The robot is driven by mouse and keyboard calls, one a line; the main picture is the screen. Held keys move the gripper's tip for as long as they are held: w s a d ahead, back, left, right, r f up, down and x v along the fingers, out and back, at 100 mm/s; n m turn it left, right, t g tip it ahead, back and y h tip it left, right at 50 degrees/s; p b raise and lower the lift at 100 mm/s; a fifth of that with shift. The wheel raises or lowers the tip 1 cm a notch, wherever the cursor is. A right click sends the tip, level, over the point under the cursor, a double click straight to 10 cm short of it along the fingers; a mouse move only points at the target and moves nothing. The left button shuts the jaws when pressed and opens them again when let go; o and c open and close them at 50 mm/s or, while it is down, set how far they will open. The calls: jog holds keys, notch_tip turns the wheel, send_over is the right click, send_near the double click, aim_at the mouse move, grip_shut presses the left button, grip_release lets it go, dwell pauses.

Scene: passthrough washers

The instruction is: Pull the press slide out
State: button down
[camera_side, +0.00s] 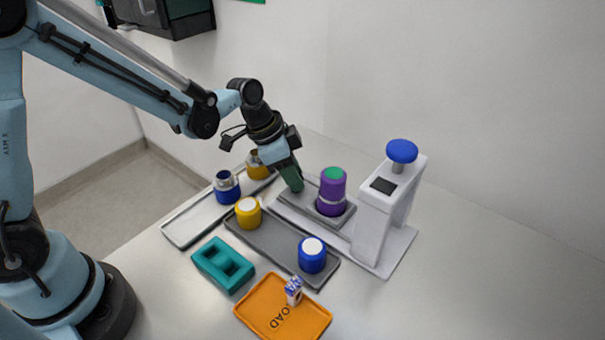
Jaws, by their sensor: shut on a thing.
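The white press (388,205) stands at the right with a blue knob (402,151) on top. Its dark grey press slide (291,203) extends out of the press to the left along the pale base. A purple cylinder (332,195) with a green top stands upright on the slide, outside the press column. My gripper (296,188) points down at the slide's far left end and is shut on it. The fingertips hide the exact spot that they hold.
A grey tray (277,243) holds a yellow and a blue cylinder. A pale tray (190,225) behind it holds blue and yellow metal-topped parts. A teal block (223,264) and an orange tray (268,318) with a small item sit in front. The table's right side is clear.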

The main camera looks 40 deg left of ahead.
jog(key=shift+a, duration=0.4)
jog(key=c, duration=0.8)
grip_release()
jog(key=shift+d, duration=0.1)
jog(key=v, duration=1.2)
jog(key=shift+s+a+f+n+t+y, duration=0.1)
jog(key=shift+s+a+n+t+y, duration=0.55)
jog(key=shift+s+n, duration=0.95)
jog(key=shift+s+a+f+n+t+y, duration=0.15)
jog(key=shift+s+a+n+t+y, duration=0.45)
jog(key=shift+s+n, duration=0.95)
jog(key=shift+s+a+f+n+t+y, duration=0.1)
jog(key=shift+s+a+n+t+y, duration=0.25)
jog(key=shift+s+a+n+t, duration=0.85)
